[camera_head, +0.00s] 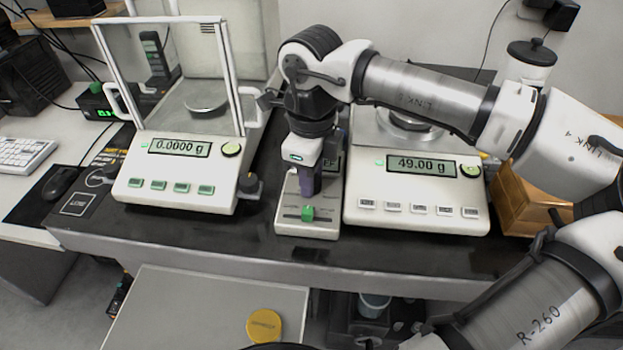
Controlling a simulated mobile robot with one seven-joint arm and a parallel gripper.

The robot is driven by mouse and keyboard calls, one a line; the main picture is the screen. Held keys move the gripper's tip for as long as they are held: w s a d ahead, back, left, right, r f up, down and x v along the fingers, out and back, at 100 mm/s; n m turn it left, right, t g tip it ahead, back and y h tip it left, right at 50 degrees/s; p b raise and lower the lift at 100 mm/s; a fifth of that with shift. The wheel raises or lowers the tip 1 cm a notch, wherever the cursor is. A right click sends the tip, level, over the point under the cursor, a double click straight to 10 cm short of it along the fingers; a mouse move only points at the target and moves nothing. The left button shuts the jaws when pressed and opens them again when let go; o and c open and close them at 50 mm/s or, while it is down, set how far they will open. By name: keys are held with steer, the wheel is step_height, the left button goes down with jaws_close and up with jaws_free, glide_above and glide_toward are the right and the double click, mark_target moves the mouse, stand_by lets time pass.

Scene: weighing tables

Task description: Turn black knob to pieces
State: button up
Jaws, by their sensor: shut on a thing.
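The slim light-grey device (308,229) stands on the dark bench between two balances, with a green slider or button on its front. My gripper (303,190) points down onto this device from above. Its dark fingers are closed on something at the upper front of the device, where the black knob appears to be. My gripper hides the knob, so its pointing direction and the labels around it cannot be read. The device's small display is mostly covered too; only its right end shows.
The left balance (172,190) has a glass shield and reads 0.0000 g. The right balance (417,212) reads 49.00 g. Both stand close beside the device. A wooden block (524,205) is at right. A grey surface (190,300) below holds a yellow disc (264,326).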

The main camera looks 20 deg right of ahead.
stand_by(0.4)
steer(key=o, duration=1)
steer(key=shift+c, duration=0.2)
step_height(320, 180, up, 14)
steer(key=p, duration=0.8)
steer(key=shift+p, duration=0.4)
steer(key=shift+s+f, duration=0.1)
steer(key=shift+f, duration=0.05)
